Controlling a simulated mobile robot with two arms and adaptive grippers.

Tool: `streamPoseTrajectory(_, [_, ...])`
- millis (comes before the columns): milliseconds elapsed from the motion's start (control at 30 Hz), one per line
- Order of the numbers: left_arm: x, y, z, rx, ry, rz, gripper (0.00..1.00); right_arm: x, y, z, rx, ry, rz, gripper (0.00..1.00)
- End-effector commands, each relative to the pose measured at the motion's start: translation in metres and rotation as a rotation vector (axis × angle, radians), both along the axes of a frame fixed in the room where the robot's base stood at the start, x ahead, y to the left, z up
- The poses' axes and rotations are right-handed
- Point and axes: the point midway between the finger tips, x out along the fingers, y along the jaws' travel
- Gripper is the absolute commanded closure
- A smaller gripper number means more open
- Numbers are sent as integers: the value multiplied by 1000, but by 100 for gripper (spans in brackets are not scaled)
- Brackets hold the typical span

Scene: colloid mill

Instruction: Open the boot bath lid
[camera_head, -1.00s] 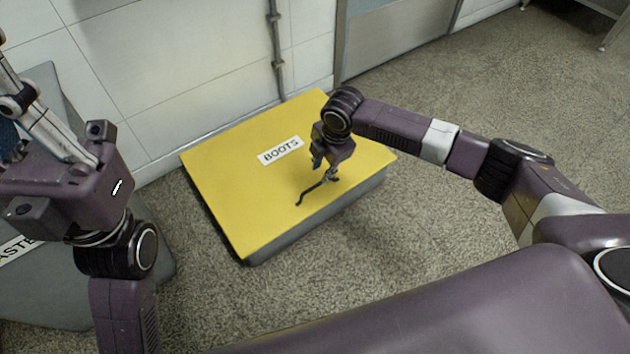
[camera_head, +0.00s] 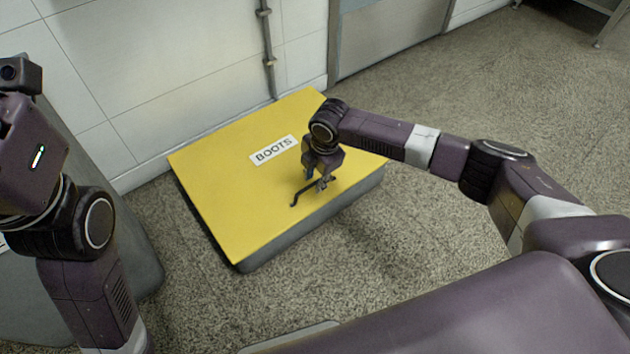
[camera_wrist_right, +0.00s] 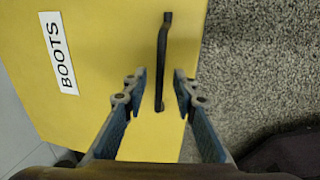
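The boot bath's yellow lid (camera_head: 225,185) lies flat and closed on its grey box, with a white BOOTS label (camera_head: 273,149). A dark bar handle (camera_head: 300,196) sits near the lid's front right edge. My right gripper (camera_head: 316,183) is over the handle, pointing down. In the right wrist view the open gripper (camera_wrist_right: 158,84) has one blue-padded finger on each side of the handle (camera_wrist_right: 162,55), with gaps showing to both. Whether the fingertips are down to the handle's height is hard to tell. My left gripper's body (camera_head: 28,155) shows at the left edge; its fingers are out of frame.
A tiled wall (camera_head: 160,60) with a thin vertical pipe (camera_head: 268,50) stands behind the box. A grey bin (camera_head: 135,245) is at the left, partly behind my left arm. The speckled floor (camera_head: 450,120) right of the box is clear.

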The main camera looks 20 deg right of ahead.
Motion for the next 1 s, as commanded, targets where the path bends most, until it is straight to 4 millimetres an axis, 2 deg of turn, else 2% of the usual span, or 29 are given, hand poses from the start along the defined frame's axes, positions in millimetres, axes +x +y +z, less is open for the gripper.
streamPoseTrajectory(200, [0, 0, 0, 0, 0, 0, 100, 0, 0, 0, 0, 0, 0, 74])
streamPoseTrajectory(433, [0, 0, 0, 0, 0, 0, 100, 0, 0, 0, 0, 0, 0, 99])
streamPoseTrajectory(833, [0, 0, 1, 0, 0, -1, 100, 0, 0, 0, 0, 1, -1, 100])
streamPoseTrajectory(1000, [-1, 0, 6, -2, -4, -2, 100, 1, 0, 7, 0, 1, -1, 100])
